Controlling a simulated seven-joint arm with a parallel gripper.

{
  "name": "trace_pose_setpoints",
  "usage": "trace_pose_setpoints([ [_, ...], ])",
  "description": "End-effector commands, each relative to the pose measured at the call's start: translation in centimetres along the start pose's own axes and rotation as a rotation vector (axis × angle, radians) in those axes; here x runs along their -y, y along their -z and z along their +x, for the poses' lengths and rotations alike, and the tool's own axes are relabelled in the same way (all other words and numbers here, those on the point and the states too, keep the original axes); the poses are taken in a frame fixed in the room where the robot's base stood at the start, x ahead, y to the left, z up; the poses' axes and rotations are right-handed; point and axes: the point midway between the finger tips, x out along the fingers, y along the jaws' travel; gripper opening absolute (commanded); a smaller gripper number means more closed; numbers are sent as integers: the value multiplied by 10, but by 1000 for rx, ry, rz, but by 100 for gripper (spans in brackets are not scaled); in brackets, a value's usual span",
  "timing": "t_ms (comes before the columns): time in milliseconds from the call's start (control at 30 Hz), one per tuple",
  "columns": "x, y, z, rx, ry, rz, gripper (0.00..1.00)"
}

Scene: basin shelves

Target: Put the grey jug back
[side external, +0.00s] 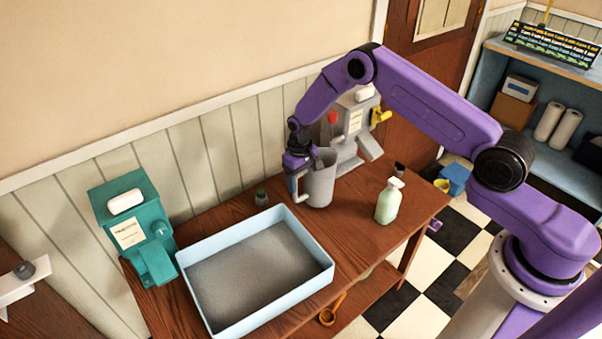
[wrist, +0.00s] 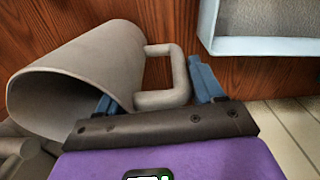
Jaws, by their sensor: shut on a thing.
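The grey jug (side external: 320,180) is upright at the back of the wooden table, in front of the grey dispenser. It also shows in the wrist view (wrist: 85,75), with its open mouth at the left and its handle (wrist: 178,75) at the right. My gripper (side external: 297,172) is at the jug's left side, shut on the handle. In the wrist view the blue fingers of my gripper (wrist: 163,82) lie on either side of the handle. I cannot tell whether the jug's base touches the table.
A light blue basin (side external: 268,312) with a grey floor fills the table's front left. A teal dispenser (side external: 125,215) stands left of it, a grey dispenser (side external: 350,125) behind the jug. A green spray bottle (side external: 388,202) stands right, a small green-capped item (side external: 261,197) left. Bare wood (side external: 345,225) lies between basin and bottle.

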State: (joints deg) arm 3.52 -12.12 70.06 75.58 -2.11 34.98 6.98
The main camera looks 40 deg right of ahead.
Motion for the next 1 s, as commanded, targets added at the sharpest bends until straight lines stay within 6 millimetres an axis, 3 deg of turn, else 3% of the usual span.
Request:
trace_pose_setpoints([
  [1000,1,1,12,-2,0,-1,2],
])
